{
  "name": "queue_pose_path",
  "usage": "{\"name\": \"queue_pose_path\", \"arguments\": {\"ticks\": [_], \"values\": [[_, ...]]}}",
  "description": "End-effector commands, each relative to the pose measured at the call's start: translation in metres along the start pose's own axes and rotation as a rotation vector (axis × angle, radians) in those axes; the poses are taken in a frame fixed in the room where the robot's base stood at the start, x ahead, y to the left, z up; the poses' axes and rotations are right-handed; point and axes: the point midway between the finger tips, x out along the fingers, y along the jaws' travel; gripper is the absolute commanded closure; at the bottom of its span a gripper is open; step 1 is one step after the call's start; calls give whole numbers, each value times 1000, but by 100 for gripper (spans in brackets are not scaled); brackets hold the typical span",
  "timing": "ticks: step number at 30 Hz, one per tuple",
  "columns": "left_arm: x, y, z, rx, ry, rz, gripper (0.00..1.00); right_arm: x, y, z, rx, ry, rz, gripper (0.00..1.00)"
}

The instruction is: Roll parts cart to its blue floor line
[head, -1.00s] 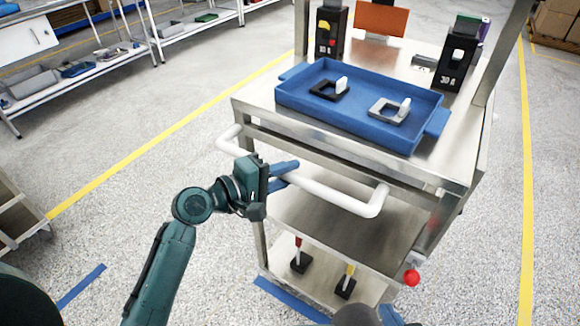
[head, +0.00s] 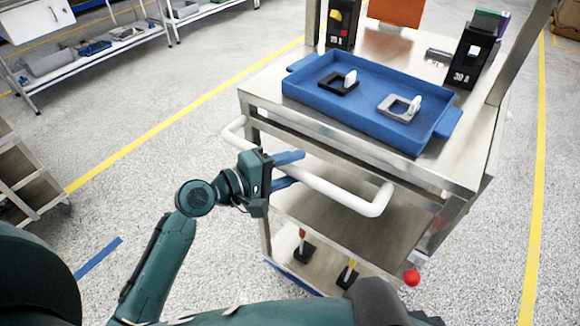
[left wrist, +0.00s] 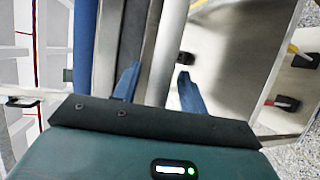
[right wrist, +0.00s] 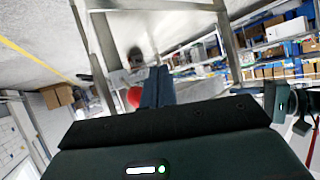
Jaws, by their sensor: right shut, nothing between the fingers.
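The steel parts cart (head: 228,92) stands in front of me with a white push handle (head: 335,190) along its near side.
A blue tray (head: 436,146) and breaker units (head: 472,55) ride on the cart's top. A red knob (head: 411,278) is at its lower right. Yellow floor lines (head: 150,137) flank the cart. Shelving (head: 25,180) stands left; open floor lies between.

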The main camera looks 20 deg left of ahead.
Motion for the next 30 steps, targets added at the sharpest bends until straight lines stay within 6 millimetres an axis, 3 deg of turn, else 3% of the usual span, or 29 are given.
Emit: {"name": "queue_pose_path", "arguments": {"ticks": [11,24,30], "values": [[-10,-1,0,1,1,-1,57,0,1,-1,0,4,1,100],[-101,-3,0,1,0,-5,57,5,1,4,18,13,-6,100],[-126,-1,0,1,0,-1,57,6,0,5,28,17,-8,100]]}}
